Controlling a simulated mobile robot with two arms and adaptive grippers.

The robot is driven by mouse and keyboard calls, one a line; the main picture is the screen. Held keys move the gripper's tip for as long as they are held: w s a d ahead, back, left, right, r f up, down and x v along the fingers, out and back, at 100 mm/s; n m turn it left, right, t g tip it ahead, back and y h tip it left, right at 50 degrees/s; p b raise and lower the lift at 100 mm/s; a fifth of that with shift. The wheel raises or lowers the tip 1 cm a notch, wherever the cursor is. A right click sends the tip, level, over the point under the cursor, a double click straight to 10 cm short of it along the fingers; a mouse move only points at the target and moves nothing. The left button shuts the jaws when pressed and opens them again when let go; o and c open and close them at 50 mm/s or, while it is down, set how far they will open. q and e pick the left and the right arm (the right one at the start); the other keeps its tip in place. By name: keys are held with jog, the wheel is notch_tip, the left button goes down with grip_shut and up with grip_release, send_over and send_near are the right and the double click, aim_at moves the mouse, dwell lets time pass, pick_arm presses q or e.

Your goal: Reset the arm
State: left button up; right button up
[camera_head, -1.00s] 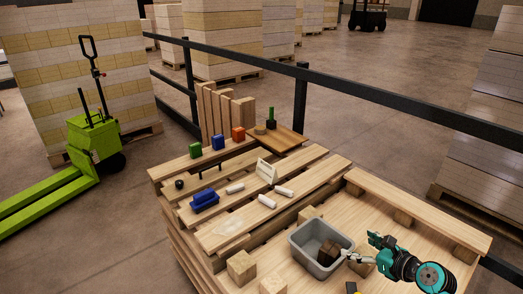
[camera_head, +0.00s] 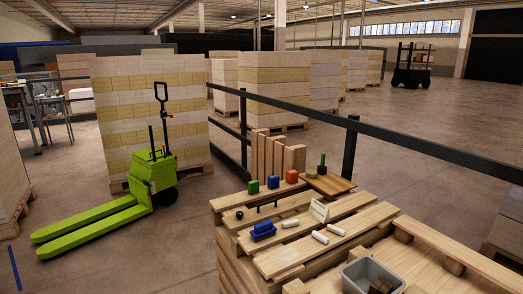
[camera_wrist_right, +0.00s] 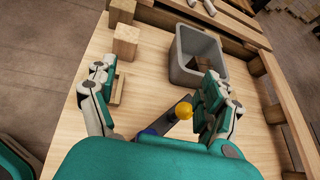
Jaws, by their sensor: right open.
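My right gripper (camera_wrist_right: 160,82) shows in the right wrist view with its two fingers spread wide apart. It is open, and nothing is held between the fingertips. Below it is a pale wooden surface. A grey bin (camera_wrist_right: 187,75) stands just beyond the right finger, with a dark block inside. A dark object with a yellow round end (camera_wrist_right: 183,112) and a blue part (camera_wrist_right: 149,131) shows low between the fingers. Neither gripper shows in the head view, where the grey bin (camera_head: 352,284) is cut by the bottom edge.
Wooden blocks (camera_wrist_right: 126,42) stand beyond the left finger. On the slatted pallet top (camera_head: 290,255) lie white rolls (camera_head: 320,237), a blue item (camera_head: 263,231) and small coloured blocks (camera_head: 291,176). A black railing (camera_head: 430,150) runs behind. A green pallet jack (camera_head: 150,175) stands left.

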jog(key=s+a+f+n+g, duration=0.6)
jog(key=s+a+n, duration=0.4)
jog(key=n, duration=0.5)
jog(key=s+a+n+g+h, duration=0.1)
jog(key=s+a+n+h, duration=0.1)
jog(key=s+n, duration=0.65)
jog(key=s+a+n+g+h, duration=0.1)
jog(key=s+a+n+h, duration=0.1)
jog(key=s+n, duration=0.6)
notch_tip(320, 180, down, 24)
jog(key=n+g+p, duration=0.1)
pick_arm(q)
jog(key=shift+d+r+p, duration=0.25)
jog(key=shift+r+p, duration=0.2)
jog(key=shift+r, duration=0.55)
pick_arm(e)
jog(key=s+d+f+g, duration=0.1)
jog(key=s+d+f, duration=0.2)
jog(key=s+f, duration=1.2)
jog(key=shift+s+f+g, duration=0.3)
jog(key=shift+s+f, duration=0.05)
jog(key=shift+s, duration=0.85)
